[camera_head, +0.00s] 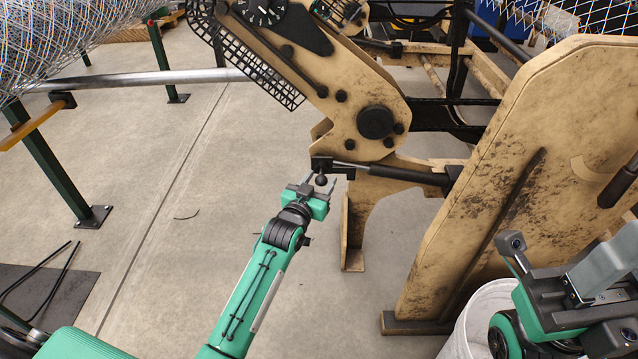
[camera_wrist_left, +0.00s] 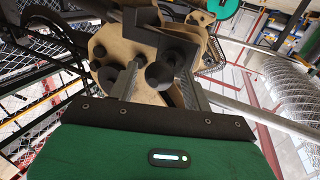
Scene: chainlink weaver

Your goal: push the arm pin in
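The arm pin shows as a black ball knob (camera_head: 321,180) just below a small black block (camera_head: 321,163) on the tan machine arm (camera_head: 355,95). My left gripper (camera_head: 319,183) reaches up to it from below, with one finger on each side of the knob. In the left wrist view the knob (camera_wrist_left: 159,75) sits between the two grey fingers of my left gripper (camera_wrist_left: 158,80), with gaps beside it. The fingers are open. The pin's shaft is hidden behind the knob. My right gripper (camera_head: 598,278) is at the lower right, away from the pin; its finger opening is unclear.
A black rod (camera_head: 405,174) runs right from near the block. A large tan side plate (camera_head: 530,160) stands at the right, with a white bucket (camera_head: 478,315) below it. Wire mesh rolls (camera_head: 70,40) lie at upper left. The concrete floor at left centre is mostly clear.

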